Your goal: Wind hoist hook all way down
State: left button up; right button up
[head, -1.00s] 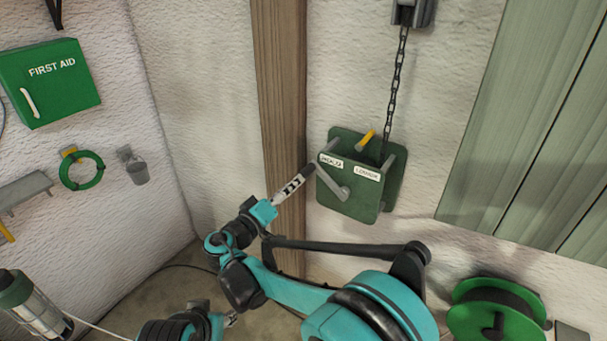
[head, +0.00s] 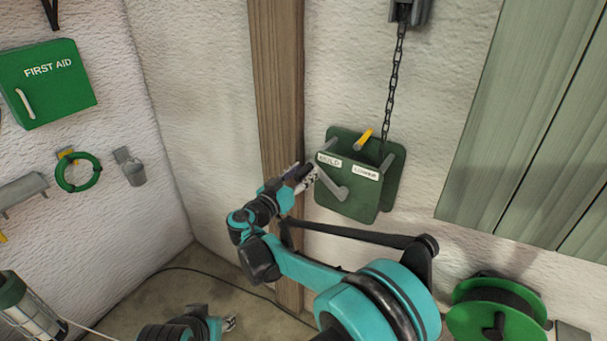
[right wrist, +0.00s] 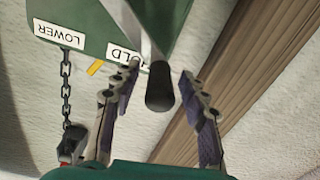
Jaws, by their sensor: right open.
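The hoist (head: 350,195) is a green box on the wall with HOLD and LOWER labels. A yellow-tipped lever (head: 364,137) stands at its top, nearer the HOLD label. A grey crank arm (head: 331,183) sits on its front. A chain (head: 394,80) runs up from it; I cannot make out the hook. My right gripper (head: 304,178) is open at the crank's outer end. In the right wrist view, the dark crank grip (right wrist: 160,87) lies between the open fingers (right wrist: 158,105), with gaps visible on both sides. My left gripper (head: 230,323) is low in the head view, its jaws unclear.
A wooden post (head: 278,90) stands just left of the hoist. Green slatted boards (head: 530,130) are at the right. A green reel (head: 495,315) sits below right. A first aid box (head: 48,85), a green ring (head: 78,172) and a small bucket (head: 134,172) hang at the left.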

jog(key=shift+w+d, duration=0.1)
grip_shut()
